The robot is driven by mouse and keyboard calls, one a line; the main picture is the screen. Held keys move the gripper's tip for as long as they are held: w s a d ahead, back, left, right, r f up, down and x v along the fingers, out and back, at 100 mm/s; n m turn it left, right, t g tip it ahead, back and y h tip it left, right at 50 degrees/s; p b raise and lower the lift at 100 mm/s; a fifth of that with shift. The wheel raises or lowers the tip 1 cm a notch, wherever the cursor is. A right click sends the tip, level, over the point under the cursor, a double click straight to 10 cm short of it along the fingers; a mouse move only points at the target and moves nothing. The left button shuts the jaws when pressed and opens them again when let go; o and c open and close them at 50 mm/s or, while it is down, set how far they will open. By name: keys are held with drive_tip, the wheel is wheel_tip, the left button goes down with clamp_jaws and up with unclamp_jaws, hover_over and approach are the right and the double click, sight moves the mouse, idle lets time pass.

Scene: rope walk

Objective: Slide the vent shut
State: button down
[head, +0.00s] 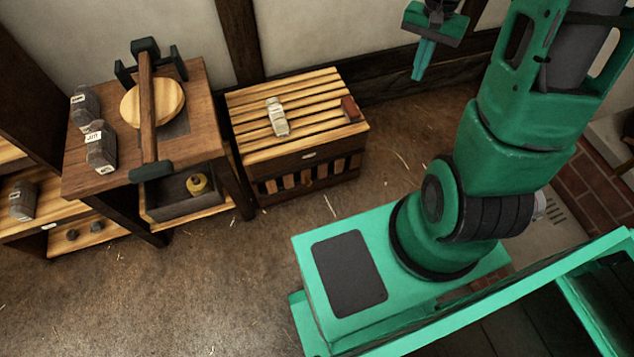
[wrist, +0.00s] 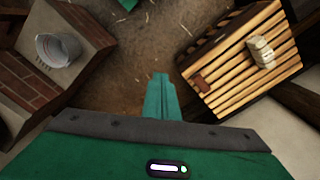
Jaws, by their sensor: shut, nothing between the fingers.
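The vent (head: 308,180) appears to be the row of upright wooden slats with dark gaps low on the front of a slatted wooden chest (head: 250,141). Dark gaps show between the slats, so it looks at least partly open. A small pale plate sits on the chest front above it. In the wrist view the chest (wrist: 228,68) is at the upper right, its front steeply foreshortened. My gripper (head: 422,66) is shut and empty, raised in the air to the right of the chest and apart from it. Its closed fingers (wrist: 160,92) point over bare floor in the wrist view.
A grey-white object (head: 277,117) and a small red block (head: 350,108) lie on the chest top. A workbench (head: 190,150) with grey bags and a round wooden piece stands left of it. A bucket (wrist: 58,48) stands on brickwork. Floor (head: 230,280) before the chest is clear.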

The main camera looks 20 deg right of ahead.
drive_tip(key=w+a+f+m+y, duration=0.15)
drive_tip(key=w+f, duration=0.25)
drive_tip(key=f, duration=0.5)
drive_tip(key=w+f+m, duration=0.2)
drive_tip(key=w+f, duration=0.2)
drive_tip(key=f, duration=0.4)
drive_tip(key=w+a+f+m+y, duration=0.1)
drive_tip(key=w+f, duration=0.3)
drive_tip(key=f, duration=0.5)
drive_tip(key=s+a+f+m, duration=0.1)
drive_tip(key=a+f, duration=0.3)
drive_tip(key=f, duration=0.5)
drive_tip(key=s+a+f+m+t+y, duration=0.1)
drive_tip(key=a+f+m, duration=0.3)
drive_tip(key=f, duration=0.6)
drive_tip(key=s+a+f+m+t+y, duration=0.1)
drive_tip(key=a+f, duration=0.3)
drive_tip(key=f, duration=0.6)
drive_tip(key=shift+s+f+m, duration=0.2)
drive_tip(key=shift+s+m, duration=0.1)
drive_tip(key=shift+m, duration=0.45)
